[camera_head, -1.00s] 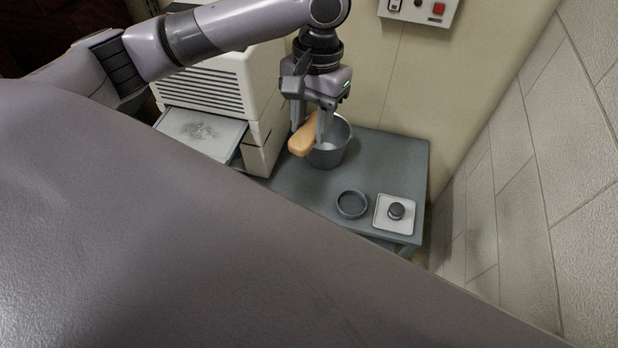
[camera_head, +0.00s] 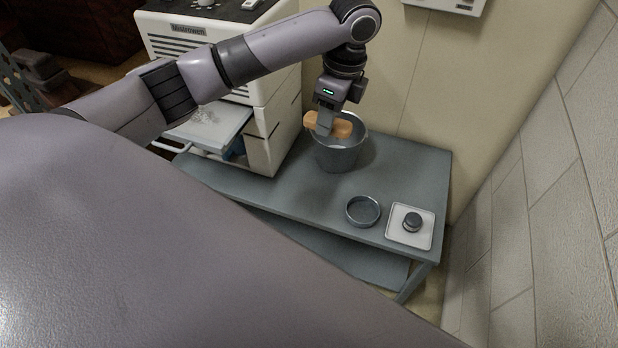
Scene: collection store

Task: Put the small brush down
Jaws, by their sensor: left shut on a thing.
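The small brush (camera_head: 341,128) has a tan, wood-coloured body and shows on both sides of my left gripper's finger. My left gripper (camera_head: 325,126) points down and is shut on the brush. It holds the brush at the height of the rim of a grey bucket (camera_head: 338,158), over its left and middle part. I cannot tell whether the brush touches the rim. The brush's underside and bristles are hidden. My right gripper is not in view.
The bucket stands on a grey table (camera_head: 400,175). A shallow round dish (camera_head: 363,211) and a white square plate (camera_head: 422,238) with a dark knob-like piece (camera_head: 412,222) lie near its front right. A white cabinet (camera_head: 270,125) with an open drawer (camera_head: 208,128) stands left. Walls close the right side.

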